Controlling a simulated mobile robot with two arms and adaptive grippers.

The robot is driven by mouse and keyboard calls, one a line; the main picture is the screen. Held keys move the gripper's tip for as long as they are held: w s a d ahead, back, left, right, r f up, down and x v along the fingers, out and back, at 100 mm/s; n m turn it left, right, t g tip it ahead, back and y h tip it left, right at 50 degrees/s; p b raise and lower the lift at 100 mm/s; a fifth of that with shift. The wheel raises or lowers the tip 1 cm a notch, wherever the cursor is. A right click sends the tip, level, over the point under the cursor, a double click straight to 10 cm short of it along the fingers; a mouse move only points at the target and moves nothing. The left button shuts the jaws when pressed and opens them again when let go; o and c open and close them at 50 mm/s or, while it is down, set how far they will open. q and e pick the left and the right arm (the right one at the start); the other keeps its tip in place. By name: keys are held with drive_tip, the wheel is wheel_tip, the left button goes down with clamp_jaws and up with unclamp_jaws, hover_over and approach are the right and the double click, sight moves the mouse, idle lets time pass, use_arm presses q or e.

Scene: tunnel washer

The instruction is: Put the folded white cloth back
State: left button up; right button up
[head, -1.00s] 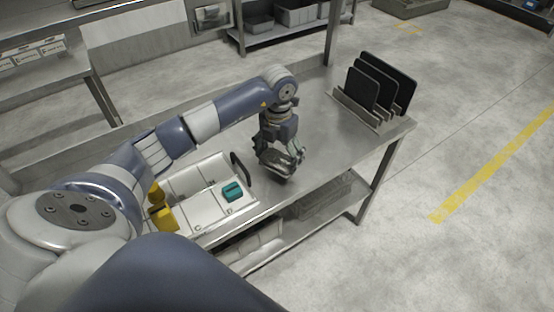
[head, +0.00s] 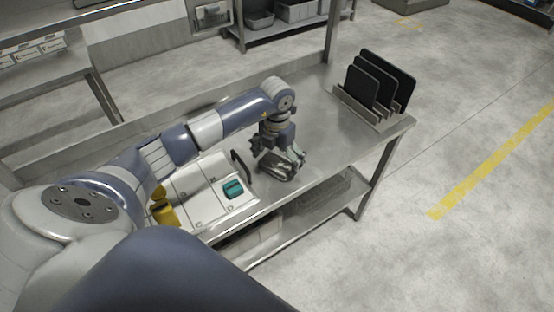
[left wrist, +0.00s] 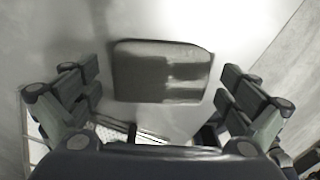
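The folded white cloth (head: 279,171) looks greyish and lies flat on the bare metal table top under my left gripper (head: 279,160). It also shows as a rounded rectangle (left wrist: 160,72) in the left wrist view, partly in shadow. My left gripper (left wrist: 160,95) is open, with one finger on each side of the cloth and visible gaps between. The fingers partly hide the cloth in the head view. My right gripper is in neither view.
A white sectioned tray (head: 213,207) with a black handle (head: 241,166) sits left of the cloth. It holds a teal item (head: 234,189) and yellow items (head: 163,209). A rack with black panels (head: 378,85) stands at the table's far right. The table (head: 330,145) between is clear.

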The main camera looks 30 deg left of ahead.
sight(277, 161)
use_arm(q)
drive_tip(key=shift+r, duration=0.1)
drive_tip(key=shift+r, duration=0.2)
wheel_tip(277, 161, up, 12)
drive_tip(key=b, duration=0.2)
drive_tip(key=shift+f, duration=0.15)
